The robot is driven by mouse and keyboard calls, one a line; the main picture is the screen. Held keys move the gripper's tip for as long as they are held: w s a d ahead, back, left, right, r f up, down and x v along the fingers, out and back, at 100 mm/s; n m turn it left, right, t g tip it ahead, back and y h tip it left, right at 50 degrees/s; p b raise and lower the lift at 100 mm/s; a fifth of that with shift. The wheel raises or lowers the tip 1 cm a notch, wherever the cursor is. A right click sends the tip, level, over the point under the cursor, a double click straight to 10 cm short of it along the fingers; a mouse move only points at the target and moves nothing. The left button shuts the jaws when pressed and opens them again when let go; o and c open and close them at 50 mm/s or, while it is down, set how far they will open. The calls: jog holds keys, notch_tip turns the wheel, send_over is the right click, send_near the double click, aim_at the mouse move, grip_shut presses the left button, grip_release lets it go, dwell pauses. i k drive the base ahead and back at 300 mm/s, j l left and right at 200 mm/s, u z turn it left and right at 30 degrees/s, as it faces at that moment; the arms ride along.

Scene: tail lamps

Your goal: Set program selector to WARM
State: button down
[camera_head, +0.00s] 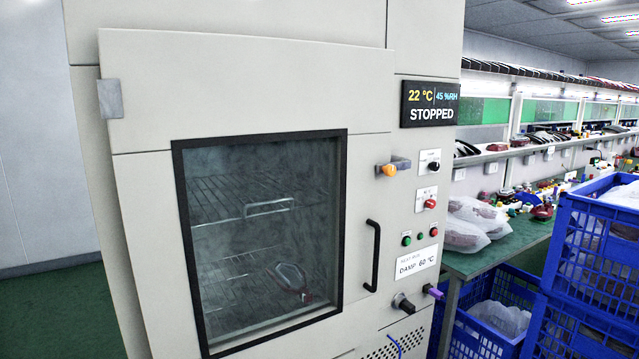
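The test chamber (150,200) fills the left and middle of the head view. Its display (430,103) reads 22 °C, 45 %RH and STOPPED. Below it are a black knob (433,166) on a white plate and a red knob (430,204) on another plate. The plate lettering is too small to read, so I cannot tell which knob is the program selector or where it points. A card (416,263) reads DAMP 60 °C, with a smaller line above it. My gripper is not in view.
The chamber's glazed door (250,220) looks closed; its black handle (372,255) sticks out. An orange-tipped fitting (391,168), green (407,240) and red (433,232) buttons, and a purple-ended fitting (434,292) are nearby. Blue crates (590,260) and a green bench (490,257) stand right.

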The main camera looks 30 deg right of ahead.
aim_at(434, 166)
jog(key=z, duration=1.4)
